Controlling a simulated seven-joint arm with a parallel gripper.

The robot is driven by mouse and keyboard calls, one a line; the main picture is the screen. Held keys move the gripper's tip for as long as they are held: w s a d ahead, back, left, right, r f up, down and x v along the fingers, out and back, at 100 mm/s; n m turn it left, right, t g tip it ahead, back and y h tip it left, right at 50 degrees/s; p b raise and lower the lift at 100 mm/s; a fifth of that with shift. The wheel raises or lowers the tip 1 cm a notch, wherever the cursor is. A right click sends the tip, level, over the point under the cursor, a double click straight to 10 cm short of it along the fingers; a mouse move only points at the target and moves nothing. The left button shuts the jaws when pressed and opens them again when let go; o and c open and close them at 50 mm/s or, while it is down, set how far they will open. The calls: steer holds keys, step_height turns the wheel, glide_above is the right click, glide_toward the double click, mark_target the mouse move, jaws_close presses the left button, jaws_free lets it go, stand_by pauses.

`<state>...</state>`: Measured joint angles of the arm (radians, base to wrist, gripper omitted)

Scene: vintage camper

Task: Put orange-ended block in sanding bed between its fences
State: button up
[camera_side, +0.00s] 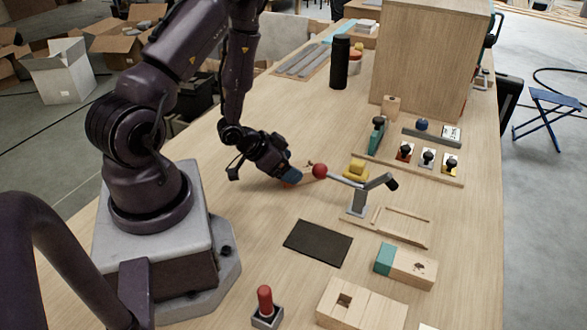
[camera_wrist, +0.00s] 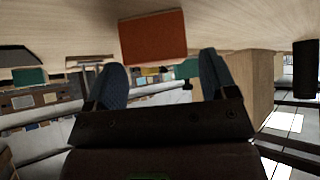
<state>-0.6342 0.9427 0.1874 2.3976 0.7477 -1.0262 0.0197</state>
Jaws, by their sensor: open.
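The orange-ended block (camera_side: 311,168) lies on the table, partly hidden behind my gripper (camera_side: 291,175) in the side view. Its flat orange end (camera_wrist: 153,37) faces the wrist camera. My gripper, also in the wrist view (camera_wrist: 161,66), is open and low over the table. Its two blue-grey fingers are apart, with the orange end beyond their tips and roughly between them. I cannot tell whether they touch it. The sanding bed (camera_side: 402,226) is a shallow wooden tray with thin fences, right of my gripper in the side view. No block shows in it.
A grey lever stand (camera_side: 357,200) with a red ball (camera_side: 320,171) stands between my gripper and the bed. A teal-ended block (camera_side: 408,265) lies in front of the bed. A dark mat (camera_side: 318,242) lies flat. A yellow object (camera_side: 356,169) is behind the lever.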

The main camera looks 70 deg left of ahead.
steer(key=v, duration=0.5)
steer(key=shift+w, duration=0.1)
steer(key=w+r+g+y, duration=0.1)
steer(key=w+r+y, duration=0.1)
steer(key=w+r, duration=0.45)
steer(key=s+d+r, duration=0.1)
steer(key=d+r, duration=0.3)
steer(key=r, duration=0.4)
steer(key=s+d+r+g, duration=0.1)
steer(key=s+d+r, duration=0.1)
steer(key=d+r, duration=0.3)
step_height(320, 180, up, 5)
steer(key=shift+s+d+f+n, duration=0.15)
steer(key=shift+s+f+n, duration=0.05)
steer(key=shift+n, duration=0.1)
steer(key=shift+o, duration=0.5)
steer(key=s+d+r+g+h, duration=0.1)
steer(key=s+d+r, duration=0.3)
steer(key=s+d, duration=0.3)
steer(key=shift+d+r+h, duration=0.15)
steer(key=shift+r+h, duration=0.15)
steer(key=shift+h, duration=0.1)
steer(key=shift+s+d+r, duration=0.1)
steer(key=shift+s+d, duration=0.15)
